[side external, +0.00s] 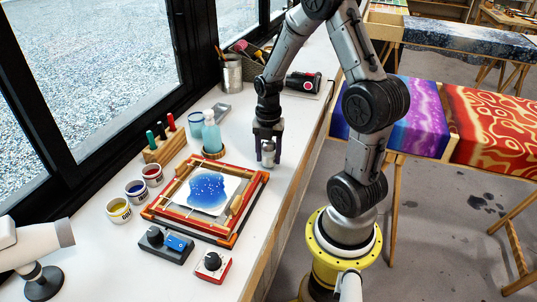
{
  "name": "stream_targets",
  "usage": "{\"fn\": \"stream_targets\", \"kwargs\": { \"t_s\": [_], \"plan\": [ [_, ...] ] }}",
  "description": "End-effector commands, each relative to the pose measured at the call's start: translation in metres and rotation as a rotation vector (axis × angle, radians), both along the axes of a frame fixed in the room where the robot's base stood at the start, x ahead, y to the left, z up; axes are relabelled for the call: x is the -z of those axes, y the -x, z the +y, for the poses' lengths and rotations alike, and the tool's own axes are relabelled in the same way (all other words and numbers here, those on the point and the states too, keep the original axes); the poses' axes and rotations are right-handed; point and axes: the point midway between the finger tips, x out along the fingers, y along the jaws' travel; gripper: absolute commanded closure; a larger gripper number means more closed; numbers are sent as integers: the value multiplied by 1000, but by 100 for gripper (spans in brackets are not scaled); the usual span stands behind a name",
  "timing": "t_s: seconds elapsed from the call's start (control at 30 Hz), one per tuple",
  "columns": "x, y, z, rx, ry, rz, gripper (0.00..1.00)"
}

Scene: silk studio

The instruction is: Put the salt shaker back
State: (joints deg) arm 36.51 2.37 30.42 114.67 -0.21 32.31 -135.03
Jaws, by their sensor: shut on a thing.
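My gripper (267,147) points down over the white bench, to the right of the framed silk piece. It is shut on a small pale shaker with a greyish top, the salt shaker (268,158). The fingers hide part of the shaker's upper body. The shaker is upright and close to the bench top; I cannot tell whether it touches it.
A wooden frame (248,204) with blue-painted silk lies in front. Paint pots (119,210), a marker block (165,147), a blue-white cup (196,122), a metal tin (232,75) and a black-red device (303,83) stand around. Bare bench (290,165) lies right of the shaker.

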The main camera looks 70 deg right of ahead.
Motion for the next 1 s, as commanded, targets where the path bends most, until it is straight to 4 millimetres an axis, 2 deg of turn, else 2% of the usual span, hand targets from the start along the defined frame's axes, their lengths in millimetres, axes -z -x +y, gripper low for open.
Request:
{"fn": "stream_targets", "kwargs": {
  "t_s": [0.27, 0.3, 0.43, 0.77, 0.87, 1.0],
  "plan": [
    [3, 0, 0, 0, 0, 0, 100],
    [3, 0, 0, 0, 0, 0, 39],
    [3, 0, 0, 0, 0, 0, 16],
    [1, 0, 0, 0, 1, -1, 15],
    [-6, 0, 0, 0, 1, -1, 15],
    [-29, -1, 0, 0, 3, -5, 15]
  ]
}}
